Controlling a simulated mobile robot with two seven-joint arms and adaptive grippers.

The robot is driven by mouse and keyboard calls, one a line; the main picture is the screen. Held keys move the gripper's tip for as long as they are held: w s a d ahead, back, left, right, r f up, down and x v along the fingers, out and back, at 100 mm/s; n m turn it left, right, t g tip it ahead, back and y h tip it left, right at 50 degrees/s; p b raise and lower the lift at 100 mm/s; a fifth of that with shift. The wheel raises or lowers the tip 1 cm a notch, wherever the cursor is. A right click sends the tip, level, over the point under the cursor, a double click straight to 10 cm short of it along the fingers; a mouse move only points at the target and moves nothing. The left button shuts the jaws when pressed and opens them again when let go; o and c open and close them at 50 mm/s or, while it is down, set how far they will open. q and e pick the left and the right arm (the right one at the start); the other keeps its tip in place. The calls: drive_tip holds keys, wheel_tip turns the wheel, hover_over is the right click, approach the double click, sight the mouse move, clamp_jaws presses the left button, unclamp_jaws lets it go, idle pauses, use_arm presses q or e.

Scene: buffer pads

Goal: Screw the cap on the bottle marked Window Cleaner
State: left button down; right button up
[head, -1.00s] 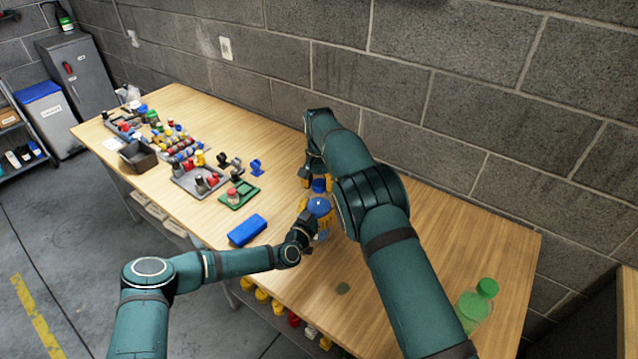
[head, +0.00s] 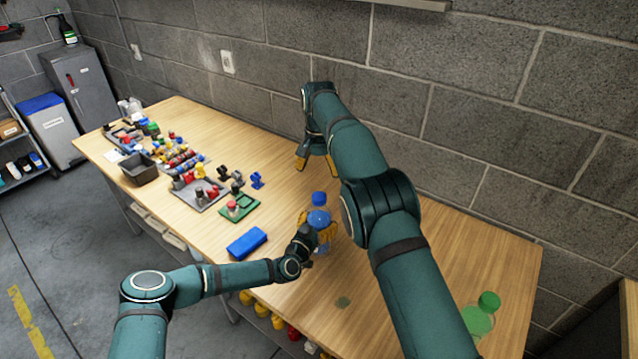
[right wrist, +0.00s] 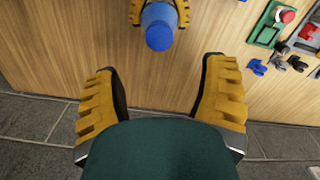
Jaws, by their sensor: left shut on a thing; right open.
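A clear bottle with blue contents (head: 319,217) stands on the wooden table. My left gripper (head: 317,228) is shut around its body. A blue cap (head: 319,198) sits at the bottle's top; the cap also shows in the right wrist view (right wrist: 159,36). I cannot tell how tightly it is seated. The bottle's marking is not legible. My right gripper (head: 316,162) is open and empty, apart from the cap and behind it in the head view. In the right wrist view its yellow fingers (right wrist: 160,75) are spread wide, with the cap beyond them.
A bottle with a green cap (head: 479,318) stands at the table's right front. Several small parts and a dark bin (head: 139,168) fill the far left. The brick wall borders the back.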

drive_tip(key=shift+r, duration=1)
use_arm(q)
unclamp_jaws()
drive_tip(key=v, duration=1.2)
